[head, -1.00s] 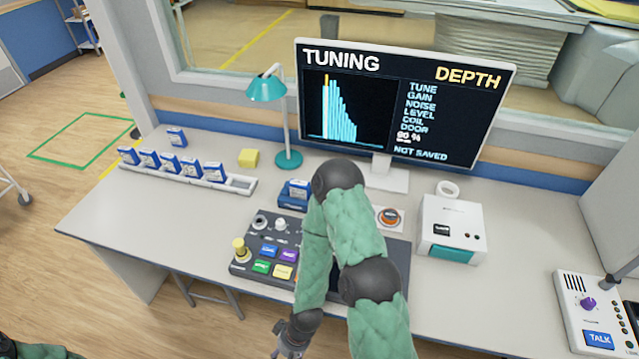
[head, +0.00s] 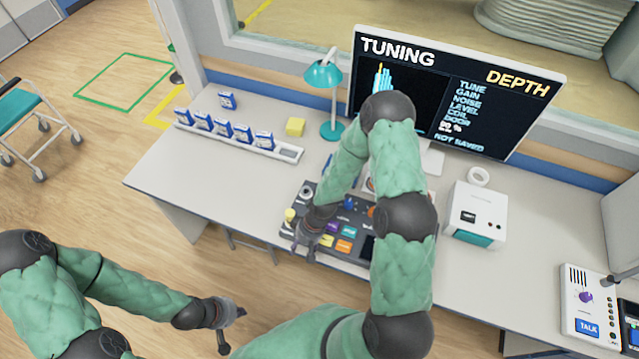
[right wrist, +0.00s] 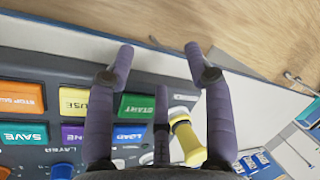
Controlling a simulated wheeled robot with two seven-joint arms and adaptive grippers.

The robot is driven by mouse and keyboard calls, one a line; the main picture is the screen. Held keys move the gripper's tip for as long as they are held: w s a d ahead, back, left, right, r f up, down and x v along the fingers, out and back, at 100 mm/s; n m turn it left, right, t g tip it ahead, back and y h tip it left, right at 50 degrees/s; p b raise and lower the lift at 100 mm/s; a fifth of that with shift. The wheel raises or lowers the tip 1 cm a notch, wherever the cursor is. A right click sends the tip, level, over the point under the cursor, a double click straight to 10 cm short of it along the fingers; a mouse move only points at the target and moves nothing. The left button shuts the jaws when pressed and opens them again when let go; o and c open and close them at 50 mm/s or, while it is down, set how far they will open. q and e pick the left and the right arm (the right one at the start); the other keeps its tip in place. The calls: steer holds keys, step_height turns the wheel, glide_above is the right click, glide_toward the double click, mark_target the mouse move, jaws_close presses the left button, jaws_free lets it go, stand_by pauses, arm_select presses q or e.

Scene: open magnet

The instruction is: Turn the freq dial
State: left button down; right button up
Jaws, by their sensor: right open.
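The dark control console (head: 283,231) stands at the front of the desk, partly covered by my right arm. A yellow-topped knob (head: 290,216) is at its left end, with a grey round knob (head: 307,191) behind it. I cannot read which dial is freq. My right gripper (head: 306,243) is open and empty over the console's front left. In the right wrist view its spread fingers (right wrist: 158,50) are above the console edge, near the green START button (right wrist: 136,107) and the yellow knob (right wrist: 187,138). My left gripper (head: 230,325) looks open and empty, over the floor before the desk.
The monitor (head: 500,115) reads TUNING and DEPTH. A white box (head: 476,215) and a TALK panel (head: 590,305) are to the right. The desk's left front is clear.

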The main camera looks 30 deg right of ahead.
steer(key=w+d+r+n, duration=0.1)
steer(key=w+d, duration=0.1)
steer(key=w, duration=0.1)
steer(key=w+d+r+n+h, duration=0.1)
steer(key=w+d, duration=0.1)
steer(key=w+d+r+n, duration=0.1)
steer(key=w+d+r, duration=0.1)
steer(key=w+d, duration=0.1)
steer(key=shift+w+d+h, duration=0.1)
steer(key=shift+w+h, duration=0.2)
steer(key=w+d+r+n+h, duration=0.25)
steer(key=w+d+r, duration=0.35)
steer(key=d, duration=0.3)
steer(key=f, duration=1.1)
steer(key=shift+w+d, duration=0.1)
steer(key=shift+d, duration=0.1)
steer(key=shift+m+b, duration=0.25)
steer(key=shift+b, duration=0.1)
jaws_close()
